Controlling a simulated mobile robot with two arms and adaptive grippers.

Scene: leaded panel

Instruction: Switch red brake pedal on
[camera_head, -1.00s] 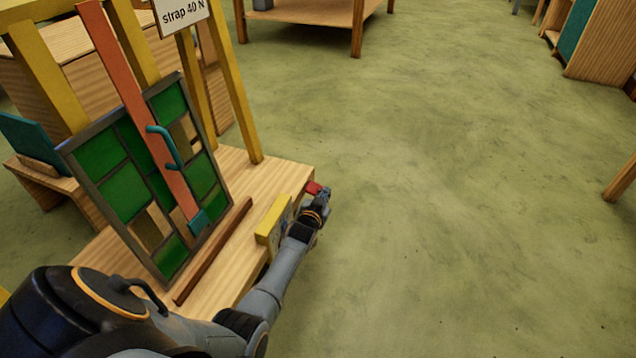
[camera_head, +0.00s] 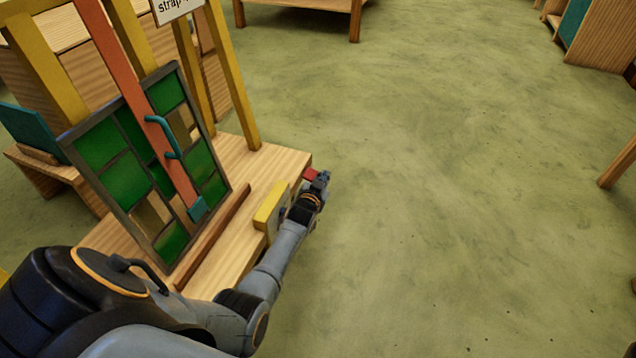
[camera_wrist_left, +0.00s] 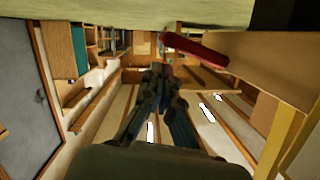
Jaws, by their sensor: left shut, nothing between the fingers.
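The red brake pedal (camera_head: 310,174) sticks out at the right edge of the wooden platform (camera_head: 283,165). In the left wrist view the red pedal (camera_wrist_left: 196,49) shows as a rounded red bar just beyond and right of the fingertips. My left gripper (camera_head: 323,178) is shut and empty, right beside the pedal; I cannot tell whether they touch. Its closed fingers also show in the left wrist view (camera_wrist_left: 158,72). The gripper partly hides the pedal in the head view. My right gripper is in neither view.
A leaded panel with green panes (camera_head: 124,178) leans on a yellow frame (camera_head: 232,75), with an orange strap bar (camera_head: 130,85) across it. A yellow block (camera_head: 270,206) sits at the platform's edge near my left forearm.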

